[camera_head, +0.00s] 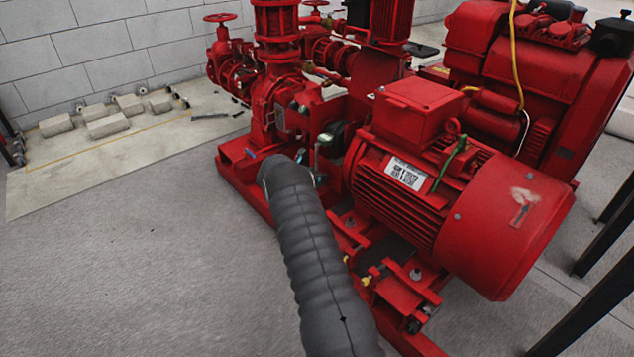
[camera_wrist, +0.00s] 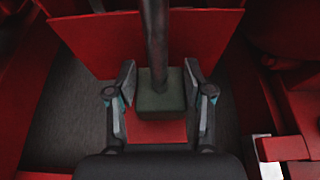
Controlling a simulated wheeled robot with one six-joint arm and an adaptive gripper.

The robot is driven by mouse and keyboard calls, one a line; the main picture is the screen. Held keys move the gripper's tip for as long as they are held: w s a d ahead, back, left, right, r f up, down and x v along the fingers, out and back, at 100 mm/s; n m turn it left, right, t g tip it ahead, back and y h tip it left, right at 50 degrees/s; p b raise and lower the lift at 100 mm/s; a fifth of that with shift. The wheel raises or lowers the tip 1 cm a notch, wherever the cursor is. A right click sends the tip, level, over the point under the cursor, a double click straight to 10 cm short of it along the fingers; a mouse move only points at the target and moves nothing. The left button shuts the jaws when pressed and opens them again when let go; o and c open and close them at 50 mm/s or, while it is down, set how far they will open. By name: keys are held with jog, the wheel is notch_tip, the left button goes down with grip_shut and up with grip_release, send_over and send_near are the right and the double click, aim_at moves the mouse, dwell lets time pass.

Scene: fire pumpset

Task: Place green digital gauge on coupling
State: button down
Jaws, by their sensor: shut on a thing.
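My gripper (camera_wrist: 160,98) is shut on the green digital gauge (camera_wrist: 162,94), a dark grey-green block between its two fingers in the wrist view. Behind the gauge, a dark round shaft (camera_wrist: 155,38), apparently part of the coupling, runs up the picture. The gauge overlaps the shaft's lower end; I cannot tell whether they touch. In the head view my gripper (camera_head: 317,166) is between the red pump and the red motor. The gauge's face is not visible in the wrist view, and the coupling is largely hidden in the head view.
The red motor (camera_head: 425,190) is close on the right and the red pump (camera_head: 275,95) is behind my gripper. A red plate (camera_wrist: 205,40) stands behind the shaft. Pale blocks (camera_head: 105,122) lie by the wall. Open grey floor (camera_head: 130,260) is on the left.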

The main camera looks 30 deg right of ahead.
jog(key=shift+f, duration=1.5)
jog(key=shift+f, duration=0.1)
jog(key=shift+c, duration=2.2)
grip_release()
jog(key=shift+b, duration=0.3)
